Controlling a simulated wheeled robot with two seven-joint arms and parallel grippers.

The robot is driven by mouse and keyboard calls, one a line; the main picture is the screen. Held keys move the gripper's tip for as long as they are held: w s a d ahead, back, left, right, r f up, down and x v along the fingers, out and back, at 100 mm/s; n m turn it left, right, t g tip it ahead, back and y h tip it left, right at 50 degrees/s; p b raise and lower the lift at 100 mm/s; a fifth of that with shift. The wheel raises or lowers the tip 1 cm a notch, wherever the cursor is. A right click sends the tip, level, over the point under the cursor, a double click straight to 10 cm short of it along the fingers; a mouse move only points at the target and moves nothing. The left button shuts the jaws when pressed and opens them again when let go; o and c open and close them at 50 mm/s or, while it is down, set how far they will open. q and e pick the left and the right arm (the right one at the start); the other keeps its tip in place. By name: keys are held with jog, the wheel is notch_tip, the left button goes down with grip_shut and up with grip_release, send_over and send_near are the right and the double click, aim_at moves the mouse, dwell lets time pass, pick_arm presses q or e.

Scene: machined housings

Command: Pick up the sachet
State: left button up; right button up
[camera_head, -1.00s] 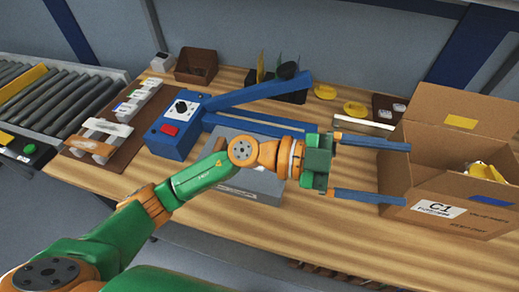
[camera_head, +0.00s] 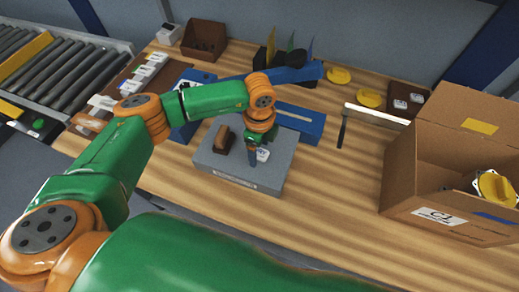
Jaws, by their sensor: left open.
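My left gripper (camera_head: 253,157) points down over the grey plate (camera_head: 215,167) in the middle of the table. It is open, though its fingers overlap in this view. A small white packet with dark print, which looks like the sachet (camera_head: 264,155), lies on the plate right beside the fingers. Part of it is hidden by the gripper, and I cannot tell whether they touch. My right gripper is not in view.
A brown block (camera_head: 223,139) sits on the plate, left of the gripper. The blue sealer (camera_head: 300,119) stands behind. An open cardboard box (camera_head: 440,178) with yellow-capped parts is at right. Bare wood (camera_head: 335,190) lies between plate and box.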

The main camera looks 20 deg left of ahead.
pick_arm(q)
jog(key=shift+s+r, duration=0.1)
jog(key=shift+s, duration=0.05)
jog(key=c, duration=0.9)
grip_shut()
